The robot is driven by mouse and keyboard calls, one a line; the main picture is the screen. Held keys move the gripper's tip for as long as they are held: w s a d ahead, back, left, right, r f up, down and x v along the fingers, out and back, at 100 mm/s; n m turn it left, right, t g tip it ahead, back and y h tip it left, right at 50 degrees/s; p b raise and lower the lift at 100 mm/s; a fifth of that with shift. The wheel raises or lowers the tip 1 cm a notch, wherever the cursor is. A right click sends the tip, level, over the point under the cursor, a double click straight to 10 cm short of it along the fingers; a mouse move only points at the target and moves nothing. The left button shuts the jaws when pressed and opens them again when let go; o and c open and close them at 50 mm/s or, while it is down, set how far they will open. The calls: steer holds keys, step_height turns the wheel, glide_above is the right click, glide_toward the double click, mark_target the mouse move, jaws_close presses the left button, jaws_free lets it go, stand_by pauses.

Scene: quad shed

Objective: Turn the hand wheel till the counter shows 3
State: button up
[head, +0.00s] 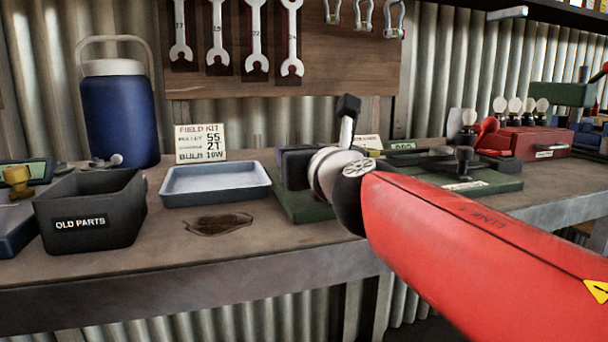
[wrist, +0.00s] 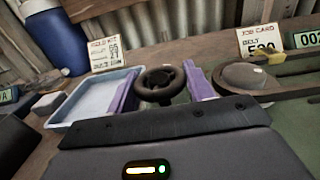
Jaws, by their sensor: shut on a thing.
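The dark hand wheel (wrist: 157,92) is in the middle of the wrist view. My gripper (wrist: 160,78) is shut on it, with one purple finger on each side of the wheel. In the head view my gripper (head: 297,166) is over the green base (head: 300,207), and the wheel is hidden there. A counter (wrist: 309,39) at the right edge of the wrist view reads 002, close to the picture's edge. In the head view a small green display (head: 408,146) is too small to read surely.
A blue tray (head: 215,183) lies left of my gripper, with an old parts bin (head: 92,211) farther left. A blue jug (head: 118,118) and a field kit card (head: 200,143) stand behind. In the wrist view a grey dome (wrist: 243,77) and a job card (wrist: 262,43) are at right.

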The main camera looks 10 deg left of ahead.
steer(key=shift+f+n+y+b, duration=0.25)
steer(key=shift+n+y+b, duration=0.05)
steer(key=shift+y+b, duration=0.1)
steer(key=n+g+y+b, duration=0.2)
steer(key=b, duration=0.1)
steer(key=shift+w+g+y, duration=0.1)
steer(key=shift+g+y, duration=0.2)
steer(key=shift+g, duration=0.1)
steer(key=shift+r+n+g+y+b, duration=0.25)
steer(key=shift+n+g+y+b, duration=0.5)
steer(key=shift+n+g+y, duration=0.4)
steer(key=shift+n+g, duration=0.25)
steer(key=shift+g, duration=0.2)
steer(key=o, duration=1)
steer(key=shift+c, duration=0.2)
